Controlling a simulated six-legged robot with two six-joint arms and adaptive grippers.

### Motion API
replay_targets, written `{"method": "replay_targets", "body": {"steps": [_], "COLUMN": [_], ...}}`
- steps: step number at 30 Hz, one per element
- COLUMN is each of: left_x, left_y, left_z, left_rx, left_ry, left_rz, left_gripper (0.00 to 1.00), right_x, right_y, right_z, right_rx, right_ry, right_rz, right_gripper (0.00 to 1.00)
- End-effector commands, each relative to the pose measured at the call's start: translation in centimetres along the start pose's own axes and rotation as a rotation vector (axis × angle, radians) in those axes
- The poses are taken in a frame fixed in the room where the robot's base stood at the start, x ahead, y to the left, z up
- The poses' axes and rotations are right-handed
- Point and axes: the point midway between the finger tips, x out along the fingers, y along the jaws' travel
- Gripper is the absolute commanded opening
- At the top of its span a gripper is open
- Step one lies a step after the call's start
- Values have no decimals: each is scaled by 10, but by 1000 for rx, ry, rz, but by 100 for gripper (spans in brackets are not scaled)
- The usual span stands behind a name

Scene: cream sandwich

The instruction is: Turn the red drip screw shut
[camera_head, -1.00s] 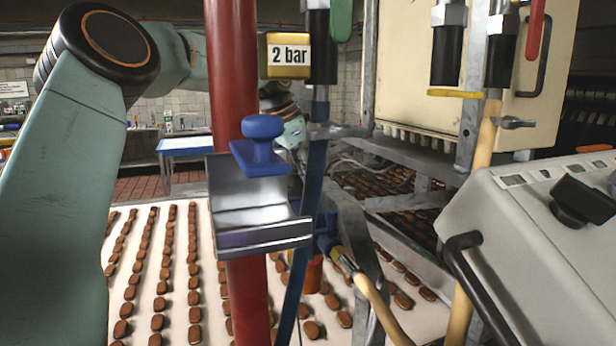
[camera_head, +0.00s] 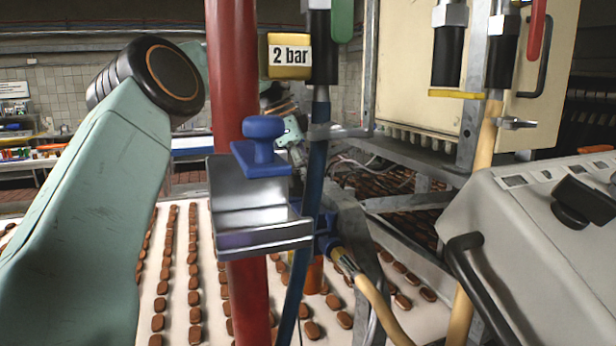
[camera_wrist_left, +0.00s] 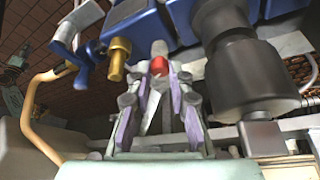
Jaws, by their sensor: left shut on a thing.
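The red drip screw (camera_wrist_left: 159,65) shows as a small red spot under the blue valve body (camera_wrist_left: 165,28) in the left wrist view. My left gripper (camera_wrist_left: 158,82) is at it from below, its two purple-padded fingers closing around it; the fingers hide part of the screw. In the head view the gripper and the screw are hidden behind the red pole (camera_head: 232,80), the metal holder (camera_head: 255,215) and the blue hose. My right gripper is not in view.
A brass nozzle (camera_wrist_left: 118,58) and a large dark cylinder (camera_wrist_left: 245,80) flank the gripper closely. A cream hose (camera_head: 375,300) runs below the blue fitting. A conveyor with rows of brown biscuits (camera_head: 166,287) lies beneath. A grey control box (camera_head: 550,220) stands at right.

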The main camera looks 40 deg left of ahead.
Motion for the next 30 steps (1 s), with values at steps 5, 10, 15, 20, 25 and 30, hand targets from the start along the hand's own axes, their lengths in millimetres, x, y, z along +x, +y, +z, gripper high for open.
{"method": "replay_targets", "body": {"steps": [5, 10, 15, 20, 25, 30], "left_x": [5, 5, 6, 4, 3, 2], "left_y": [2, 2, 2, 2, 1, 1], "left_z": [2, 2, 2, 2, 1, 1], "left_rx": [16, 17, 16, 16, 17, 17], "left_ry": [-7, -7, -8, -6, -4, -3], "left_rz": [22, 23, 24, 20, 15, 12], "left_gripper": [0, 0, 21, 34, 43, 43], "right_x": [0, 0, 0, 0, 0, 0], "right_y": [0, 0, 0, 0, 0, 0], "right_z": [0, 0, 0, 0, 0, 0], "right_rx": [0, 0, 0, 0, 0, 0], "right_ry": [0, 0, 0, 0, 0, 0], "right_rz": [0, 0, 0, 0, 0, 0], "right_gripper": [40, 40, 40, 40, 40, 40]}}
